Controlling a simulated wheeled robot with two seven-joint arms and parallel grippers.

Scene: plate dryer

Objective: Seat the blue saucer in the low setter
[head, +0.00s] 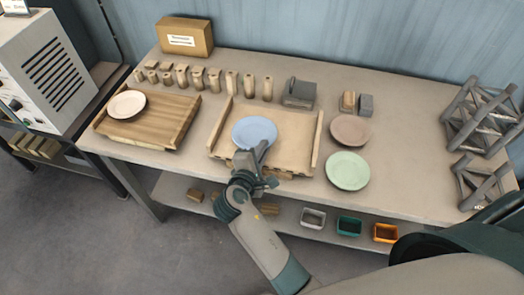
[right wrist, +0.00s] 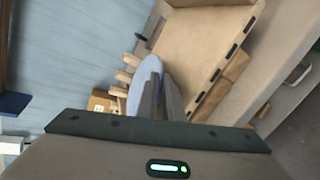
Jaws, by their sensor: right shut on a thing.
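The blue saucer (head: 254,131) is over the left part of the middle wooden tray (head: 290,155). My right gripper (head: 262,148) is shut on its near rim. In the right wrist view the saucer (right wrist: 138,84) shows nearly edge-on beside the grey fingers (right wrist: 160,96); whether it touches the tray I cannot tell. The shorter grey frame stand (head: 480,184), which looks like the low setter, stands empty at the table's right end, in front of a taller grey stand (head: 484,117). My left gripper is not in view.
A pink saucer (head: 351,130) and a green saucer (head: 348,170) lie right of the tray. A cream saucer (head: 127,104) is on the left wooden tray (head: 160,120). Wooden blocks and a grey block (head: 299,93) stand behind. The table between green saucer and stands is clear.

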